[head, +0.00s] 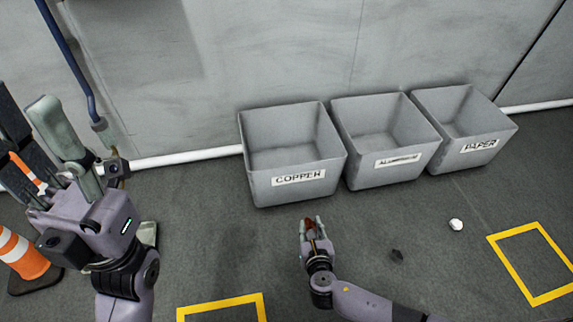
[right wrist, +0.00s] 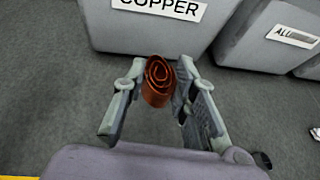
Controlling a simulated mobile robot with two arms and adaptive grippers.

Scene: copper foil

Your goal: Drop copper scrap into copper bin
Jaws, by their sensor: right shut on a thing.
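The copper scrap is a reddish-brown rolled coil of foil (right wrist: 158,82), held between the fingers of my right gripper (right wrist: 155,112). In the head view the right gripper (head: 310,231) is shut on the scrap (head: 309,225), over the floor in front of the copper bin. The copper bin (head: 300,193) is a grey open-topped box labelled COPPER, empty as far as I can see. In the right wrist view its front wall (right wrist: 150,37) is just beyond the scrap. My left gripper (head: 22,95) is raised at the left, its fingers apart and empty.
The aluminium bin (head: 390,175) and paper bin (head: 465,158) stand to the right of the copper bin, against the wall. A dark lump (head: 397,256) and a white crumpled ball (head: 456,225) lie on the floor. An orange-and-white cone (head: 22,255) is at the left.

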